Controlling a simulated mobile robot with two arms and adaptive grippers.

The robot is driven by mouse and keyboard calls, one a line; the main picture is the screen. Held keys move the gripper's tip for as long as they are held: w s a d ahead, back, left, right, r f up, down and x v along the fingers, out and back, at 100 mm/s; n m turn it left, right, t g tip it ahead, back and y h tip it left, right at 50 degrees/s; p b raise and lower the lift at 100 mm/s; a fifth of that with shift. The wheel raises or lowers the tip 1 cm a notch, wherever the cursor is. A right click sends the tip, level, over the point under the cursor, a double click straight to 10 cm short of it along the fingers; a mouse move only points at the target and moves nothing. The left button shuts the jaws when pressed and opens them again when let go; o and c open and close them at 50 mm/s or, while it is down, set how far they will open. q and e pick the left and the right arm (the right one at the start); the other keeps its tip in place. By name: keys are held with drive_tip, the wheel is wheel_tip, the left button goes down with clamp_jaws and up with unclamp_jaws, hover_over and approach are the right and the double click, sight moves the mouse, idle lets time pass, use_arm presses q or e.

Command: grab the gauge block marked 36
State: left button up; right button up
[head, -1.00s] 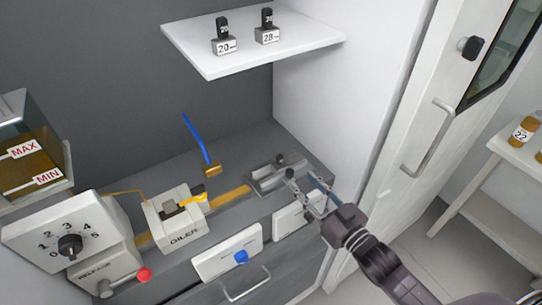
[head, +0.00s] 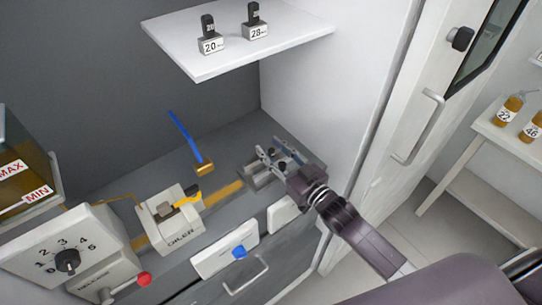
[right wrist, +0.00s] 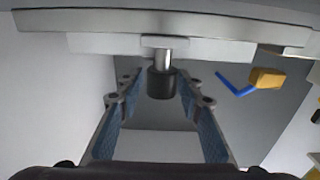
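No block marked 36 can be read in any view. Two grey blocks with black tops stand on the white shelf (head: 270,45): the block marked 20 (head: 211,45) and the block marked 28 (head: 256,31). My right gripper (head: 274,151) is open over the metal fixture (head: 256,183) at the right end of the grey counter. In the right wrist view a black knob on a silver stem (right wrist: 161,82) shows between the spread fingers, with a gap on each side. The gripper partly hides the fixture in the head view. My left gripper is out of view.
The oiler (head: 169,222) and the dial box (head: 72,250) with a red-knobbed lever stand on the left. White walls close in on the right. Bottles marked 22 (head: 507,113) and 46 (head: 534,128) stand on a side table.

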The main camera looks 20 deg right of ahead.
drive_tip(key=shift+w, duration=0.15)
clamp_jaws()
drive_tip(key=shift+r, duration=0.1)
idle(0.3)
